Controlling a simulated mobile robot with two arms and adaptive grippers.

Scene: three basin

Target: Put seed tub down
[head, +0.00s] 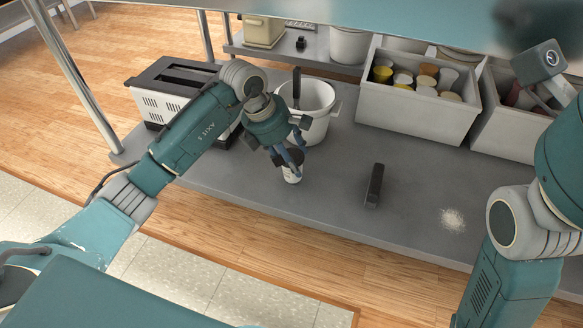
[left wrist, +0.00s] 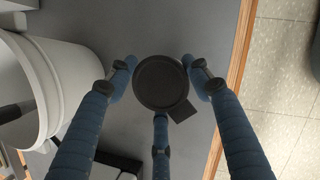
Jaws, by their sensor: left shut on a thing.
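The seed tub, a small white tub (head: 292,174) with a dark lid, is upright near the front edge of the grey shelf (head: 330,205). In the left wrist view its round dark lid (left wrist: 160,83) shows from above, with a small square tab at one side. My left gripper (head: 288,156) reaches down over the tub. Its blue fingers (left wrist: 160,85) close around the tub from both sides and from below in the wrist view. The tub's base is at or just above the shelf; I cannot tell if it touches. My right arm is at the right; its fingers do not show.
A white pot (head: 320,100) stands behind the tub, close to my left gripper. A toaster (head: 150,105) is at the left. A bin of jars (head: 410,112) stands behind. A black object (head: 375,185) and white powder (head: 452,219) lie to the right, with bare shelf between.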

